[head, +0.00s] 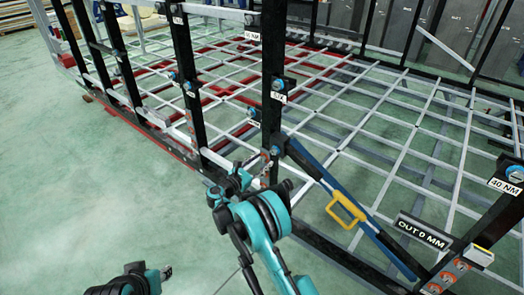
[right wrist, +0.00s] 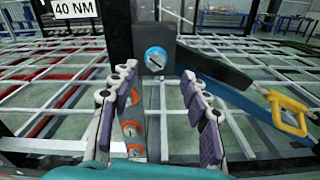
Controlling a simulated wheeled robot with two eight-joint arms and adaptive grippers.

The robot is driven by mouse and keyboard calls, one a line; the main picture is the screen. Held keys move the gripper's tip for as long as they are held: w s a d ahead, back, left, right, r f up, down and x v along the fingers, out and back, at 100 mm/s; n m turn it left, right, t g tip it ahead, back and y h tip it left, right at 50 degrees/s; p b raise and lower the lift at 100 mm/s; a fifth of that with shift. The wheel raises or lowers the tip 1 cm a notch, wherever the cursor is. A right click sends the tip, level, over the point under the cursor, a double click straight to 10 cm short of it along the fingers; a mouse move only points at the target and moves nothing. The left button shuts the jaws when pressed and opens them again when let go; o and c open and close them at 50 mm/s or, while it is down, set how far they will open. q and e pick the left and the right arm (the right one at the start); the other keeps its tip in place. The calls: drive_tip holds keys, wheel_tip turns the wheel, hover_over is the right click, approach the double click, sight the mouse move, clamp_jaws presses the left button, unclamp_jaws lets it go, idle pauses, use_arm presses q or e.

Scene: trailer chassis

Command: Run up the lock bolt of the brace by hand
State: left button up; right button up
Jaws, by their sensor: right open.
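The brace (head: 345,205) is a dark blue diagonal bar with a yellow handle (head: 346,208), running down to the right from a black upright. At its upper end a lock bolt with a blue face (head: 275,151) sits on a dark block. In the right wrist view the round blue bolt (right wrist: 155,59) faces me, with a dark slot across it. My right gripper (right wrist: 160,98) is open and empty; the bolt shows beyond the gap between its fingers, apart from them. My left gripper (head: 158,274) is low at the bottom left; its jaws are too small to judge.
Black uprights (head: 187,85) stand along the chassis side. A white grid (head: 400,145) fills the frame. An "OUT 0 MM" sign (head: 422,232) and orange rings (head: 447,278) are at lower right. Orange rings (right wrist: 132,129) also show below the bolt. Green floor at left is clear.

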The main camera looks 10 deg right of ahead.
sight(273, 151)
drive_tip(key=b+x, duration=0.1)
drive_tip(key=x, duration=0.6)
drive_tip(key=shift+w+f, duration=0.15)
drive_tip(key=shift+w, duration=0.2)
clamp_jaws()
